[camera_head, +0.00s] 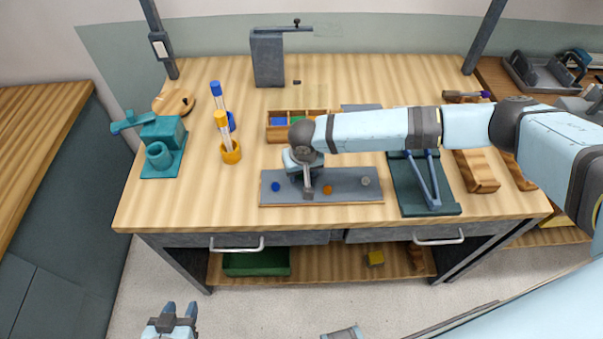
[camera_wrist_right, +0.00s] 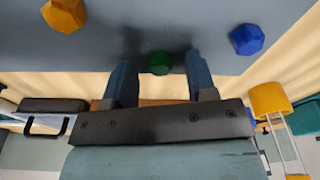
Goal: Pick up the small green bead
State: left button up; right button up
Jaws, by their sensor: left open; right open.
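The small green bead (camera_wrist_right: 160,63) rests on a grey tray. In the right wrist view it lies between and just beyond the two fingertips of my right gripper (camera_wrist_right: 160,65), which is open and apart from it as far as I can tell. In the head view my right gripper (camera_head: 308,193) points down over the tray (camera_head: 345,193), and its hand hides the green bead. My left gripper (camera_head: 172,312) is open and empty, low in front of the bench, far from the tray.
On the same tray lie a blue bead (camera_head: 276,187), an orange bead (camera_head: 327,189) and a grey bead (camera_head: 365,181). A compartment box (camera_head: 277,136) stands behind the tray. A dark green stand (camera_head: 408,188) is close on the right. Bare wood (camera_head: 220,200) lies left of the tray.

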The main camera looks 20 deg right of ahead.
jog(key=shift+f, duration=0.15)
grip_shut()
dwell(0.4)
